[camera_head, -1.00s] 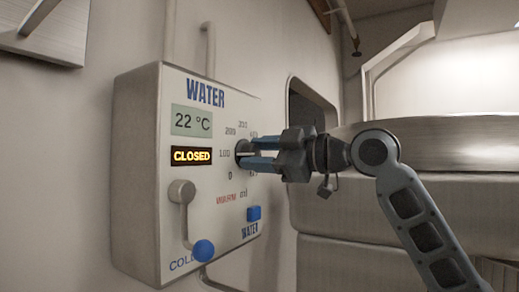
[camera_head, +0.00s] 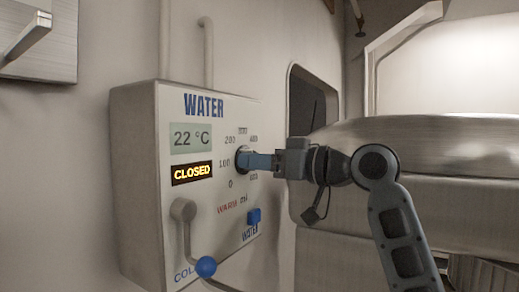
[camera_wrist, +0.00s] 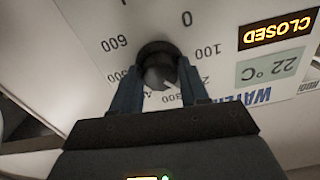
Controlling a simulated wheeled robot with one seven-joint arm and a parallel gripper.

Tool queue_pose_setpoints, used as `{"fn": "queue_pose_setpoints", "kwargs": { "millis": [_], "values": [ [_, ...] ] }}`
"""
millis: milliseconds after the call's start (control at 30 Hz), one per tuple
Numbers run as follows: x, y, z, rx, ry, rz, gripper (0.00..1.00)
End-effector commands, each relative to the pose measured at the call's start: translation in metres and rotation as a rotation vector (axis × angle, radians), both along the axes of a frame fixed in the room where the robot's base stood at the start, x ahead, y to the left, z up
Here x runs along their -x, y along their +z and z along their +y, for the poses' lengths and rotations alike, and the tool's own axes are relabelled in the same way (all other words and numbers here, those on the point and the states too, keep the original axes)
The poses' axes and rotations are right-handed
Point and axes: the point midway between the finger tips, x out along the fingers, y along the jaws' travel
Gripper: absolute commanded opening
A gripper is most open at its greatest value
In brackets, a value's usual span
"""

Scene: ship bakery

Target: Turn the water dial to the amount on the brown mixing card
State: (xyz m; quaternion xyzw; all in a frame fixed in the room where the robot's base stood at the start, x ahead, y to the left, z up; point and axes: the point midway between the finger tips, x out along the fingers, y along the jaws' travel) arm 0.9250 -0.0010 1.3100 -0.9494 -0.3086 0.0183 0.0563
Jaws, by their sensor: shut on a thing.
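The water dial (camera_wrist: 158,66) is a dark round knob on the front of the white water panel (camera_head: 135,190). The scale around it runs from 0 to 600 ml. In the wrist view, which is upside down, a pale pointer line on the knob points toward the 200–300 side; the exact value is hard to read. My gripper (camera_head: 250,161) is shut on the dial, one finger on each side of it; it also shows in the wrist view (camera_wrist: 158,84). The fingers partly cover the scale. The brown mixing card is not in view.
The panel display (camera_head: 191,138) reads 22 °C and the lit sign (camera_head: 192,173) reads CLOSED. Below are a lever with a blue ball (camera_head: 205,267) by COLD and a blue WATER button (camera_head: 254,216). A rounded metal body (camera_head: 430,150) stands right, behind my arm.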

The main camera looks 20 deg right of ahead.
Motion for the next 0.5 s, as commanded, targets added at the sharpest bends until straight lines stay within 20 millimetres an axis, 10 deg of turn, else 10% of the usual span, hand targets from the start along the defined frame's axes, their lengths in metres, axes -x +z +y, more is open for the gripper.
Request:
{"fn": "queue_pose_setpoints", "kwargs": {
  "millis": [500],
  "values": [
    [-0.0003,0.0026,0.0012,-0.368,0.001,0.272,0.14]
  ]
}}
